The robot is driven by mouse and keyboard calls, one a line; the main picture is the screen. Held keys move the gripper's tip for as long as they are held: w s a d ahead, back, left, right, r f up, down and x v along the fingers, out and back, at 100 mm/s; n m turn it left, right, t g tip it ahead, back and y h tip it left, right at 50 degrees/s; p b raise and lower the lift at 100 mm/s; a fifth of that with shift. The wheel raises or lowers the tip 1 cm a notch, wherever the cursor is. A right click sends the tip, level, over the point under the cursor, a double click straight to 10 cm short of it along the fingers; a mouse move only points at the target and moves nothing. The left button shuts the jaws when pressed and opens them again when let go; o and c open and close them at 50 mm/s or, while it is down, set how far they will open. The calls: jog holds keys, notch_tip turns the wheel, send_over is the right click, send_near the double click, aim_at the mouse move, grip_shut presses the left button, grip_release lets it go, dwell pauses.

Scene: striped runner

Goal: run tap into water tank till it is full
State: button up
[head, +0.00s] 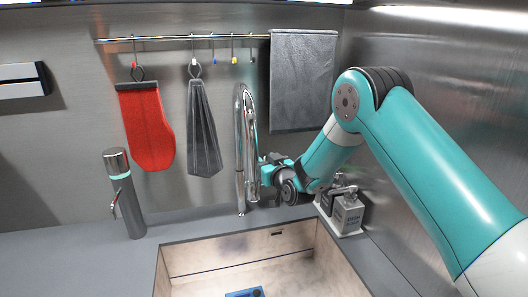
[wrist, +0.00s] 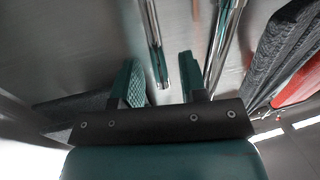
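A tall chrome tap (head: 240,150) with an arched neck stands at the back of the sink (head: 180,262). My gripper (head: 264,170) is beside the tap's hanging spout, coming from the right. In the wrist view, my gripper (wrist: 158,75) has its two teal fingers apart. A chrome tube (wrist: 154,40) of the tap shows between them, with gaps on both sides; I cannot tell whether it lies fully between the fingers in depth. A blue object (head: 245,293) in the sink is cut off by the lower edge; I cannot tell whether it is the water tank. No water stream is visible.
A grey cylinder (head: 124,195) with a teal ring and side lever stands on the counter (head: 60,262) left. Dispensers (head: 347,215) stand at the right under my arm. A red mitt (head: 147,125), grey cloth (head: 203,130) and towel (head: 302,80) hang from a rail.

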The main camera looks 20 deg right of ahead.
jog(key=shift+w+a, duration=0.15)
jog(key=shift+w, duration=0.6)
grip_shut()
jog(key=shift+s+f+b, duration=0.1)
jog(key=shift+f+b, duration=0.3)
jog(key=shift+b, duration=0.55)
jog(key=s+t+b, duration=0.1)
jog(key=b, duration=0.4)
jog(key=s+t+b, duration=0.1)
jog(key=t+b, duration=0.1)
jog(key=b, duration=0.4)
jog(key=shift+s+f+n+y, duration=0.15)
jog(key=shift+n+y, duration=0.15)
